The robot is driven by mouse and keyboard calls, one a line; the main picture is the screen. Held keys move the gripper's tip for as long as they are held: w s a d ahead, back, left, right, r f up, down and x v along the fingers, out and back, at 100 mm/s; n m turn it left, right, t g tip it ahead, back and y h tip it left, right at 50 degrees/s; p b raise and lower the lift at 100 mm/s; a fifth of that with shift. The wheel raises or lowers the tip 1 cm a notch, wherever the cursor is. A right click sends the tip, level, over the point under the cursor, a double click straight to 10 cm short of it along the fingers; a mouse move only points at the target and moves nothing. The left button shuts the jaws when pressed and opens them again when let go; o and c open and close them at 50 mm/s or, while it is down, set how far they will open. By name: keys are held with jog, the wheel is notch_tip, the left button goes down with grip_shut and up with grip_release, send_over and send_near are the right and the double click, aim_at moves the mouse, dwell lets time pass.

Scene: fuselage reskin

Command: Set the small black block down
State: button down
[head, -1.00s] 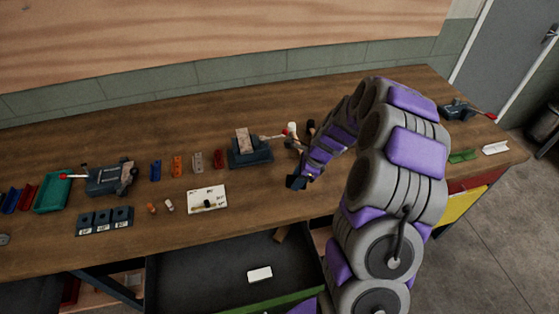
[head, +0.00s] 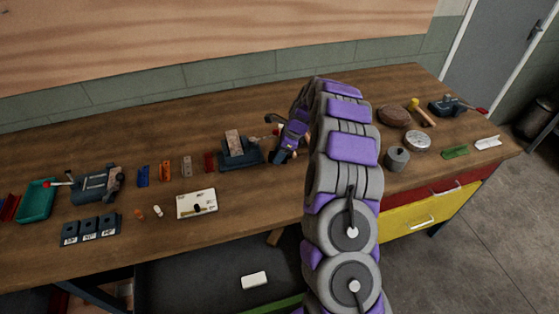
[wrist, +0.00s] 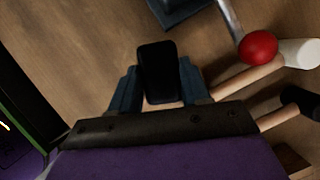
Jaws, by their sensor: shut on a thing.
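The small black block (wrist: 158,72) is in the wrist view, between the two blue-grey fingers of my gripper (wrist: 158,88). The fingers are shut on it, one on each side, and bare wooden bench top shows beyond it. The gap between block and bench, if any, cannot be told. In the head view my gripper (head: 275,158) is low over the bench (head: 250,195), just right of the blue-grey vise. The block is too small and dark there to make out clearly.
The vise (head: 240,153) with a red-knobbed handle stands left of my gripper. A white-headed mallet (wrist: 298,53) and a black-headed one (wrist: 300,102) lie close on the right. A white card (head: 197,204) lies front left. An open drawer (head: 200,270) juts below the bench edge.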

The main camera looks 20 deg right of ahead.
notch_tip(320, 180, down, 4)
jog(key=shift+r+b, duration=0.2)
jog(key=shift+b, duration=0.55)
jog(key=shift+r, duration=0.1)
jog(key=c, duration=0.5)
grip_release()
